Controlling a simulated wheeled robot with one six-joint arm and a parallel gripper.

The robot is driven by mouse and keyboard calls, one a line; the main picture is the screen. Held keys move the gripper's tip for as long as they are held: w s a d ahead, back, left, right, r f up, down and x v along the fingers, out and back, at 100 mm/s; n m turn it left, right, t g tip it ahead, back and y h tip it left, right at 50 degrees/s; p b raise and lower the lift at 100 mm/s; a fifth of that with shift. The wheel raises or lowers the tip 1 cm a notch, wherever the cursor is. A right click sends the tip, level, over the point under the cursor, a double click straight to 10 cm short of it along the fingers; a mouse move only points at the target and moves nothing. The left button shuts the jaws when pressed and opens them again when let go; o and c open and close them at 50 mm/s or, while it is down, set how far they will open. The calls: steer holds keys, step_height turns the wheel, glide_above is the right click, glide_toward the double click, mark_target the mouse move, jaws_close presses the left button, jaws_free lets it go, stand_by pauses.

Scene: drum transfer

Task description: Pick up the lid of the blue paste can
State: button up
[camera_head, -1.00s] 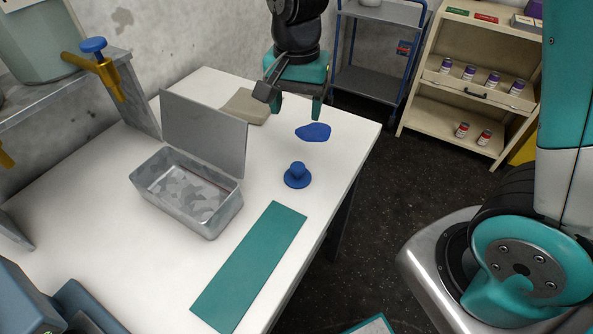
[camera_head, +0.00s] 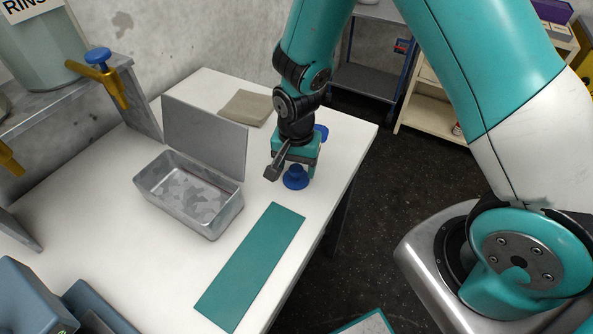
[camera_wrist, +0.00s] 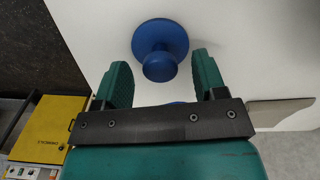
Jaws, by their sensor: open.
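The blue lid (camera_head: 296,181), a round disc with a knob, lies on the white table right of the metal box. In the wrist view the lid (camera_wrist: 158,36) shows just past the fingertips, its knob towards the gap between them. My gripper (camera_head: 296,168) is open and empty, low over the table at the lid's far side. In the wrist view my gripper (camera_wrist: 160,68) has one finger to each side of the knob's line. I see no blue can body under the lid.
A teal mat (camera_head: 250,265) lies in front. A folded beige cloth (camera_head: 246,107) lies at the back. The white table (camera_head: 150,255) has bare room around the blue lid.

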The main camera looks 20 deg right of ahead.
steer(key=shift+f, duration=0.9)
steer(key=shift+c, duration=0.3)
steer(key=c, duration=1)
steer(key=shift+o, duration=0.2)
